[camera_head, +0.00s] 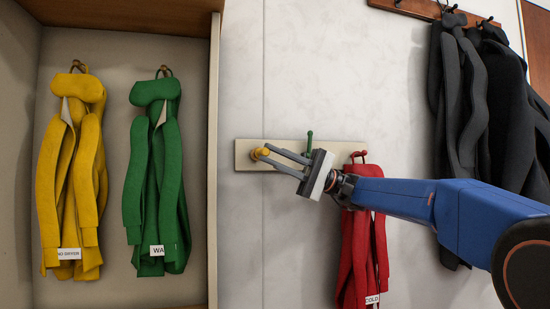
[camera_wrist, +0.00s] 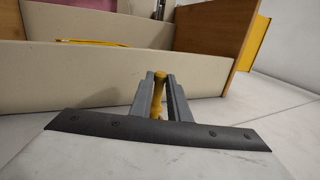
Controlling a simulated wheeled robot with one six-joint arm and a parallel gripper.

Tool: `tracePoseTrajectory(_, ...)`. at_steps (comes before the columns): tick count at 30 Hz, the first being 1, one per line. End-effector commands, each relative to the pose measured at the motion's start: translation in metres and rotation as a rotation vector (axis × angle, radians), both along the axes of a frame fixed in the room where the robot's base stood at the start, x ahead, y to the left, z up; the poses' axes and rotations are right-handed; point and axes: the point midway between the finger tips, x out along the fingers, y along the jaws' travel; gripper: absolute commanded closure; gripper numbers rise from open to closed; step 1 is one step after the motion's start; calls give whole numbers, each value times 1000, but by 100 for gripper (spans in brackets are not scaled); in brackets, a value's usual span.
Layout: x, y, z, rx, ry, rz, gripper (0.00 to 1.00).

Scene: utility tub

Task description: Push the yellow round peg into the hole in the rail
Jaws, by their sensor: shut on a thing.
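The yellow round peg (camera_head: 260,153) is at the left end of the pale rail (camera_head: 246,165) on the wall. My gripper (camera_head: 265,151) reaches it from the right and is shut on it. In the wrist view the yellow peg (camera_wrist: 159,92) shows between the two grey fingers (camera_wrist: 159,78). The hole is hidden, and I cannot tell how deep the peg sits. A green peg (camera_head: 309,141) is in the middle of the rail. A red peg (camera_head: 358,155) is at its right end.
A red garment (camera_head: 362,245) hangs from the red peg, below my arm. An open cabinet (camera_head: 213,150) at left holds yellow (camera_head: 70,180) and green (camera_head: 153,190) garments. Dark garments (camera_head: 470,100) hang at the upper right. Wall below the rail's left part is clear.

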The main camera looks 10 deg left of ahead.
Motion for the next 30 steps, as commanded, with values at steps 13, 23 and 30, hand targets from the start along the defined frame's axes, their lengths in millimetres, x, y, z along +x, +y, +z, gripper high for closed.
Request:
tracePoseTrajectory(13, 7, 3, -1, 0, 1, 0, 100)
tracePoseTrajectory(23, 12, 6, 0, 0, 0, 0, 100)
tracePoseTrajectory(30, 15, 7, 0, 0, 1, 0, 100)
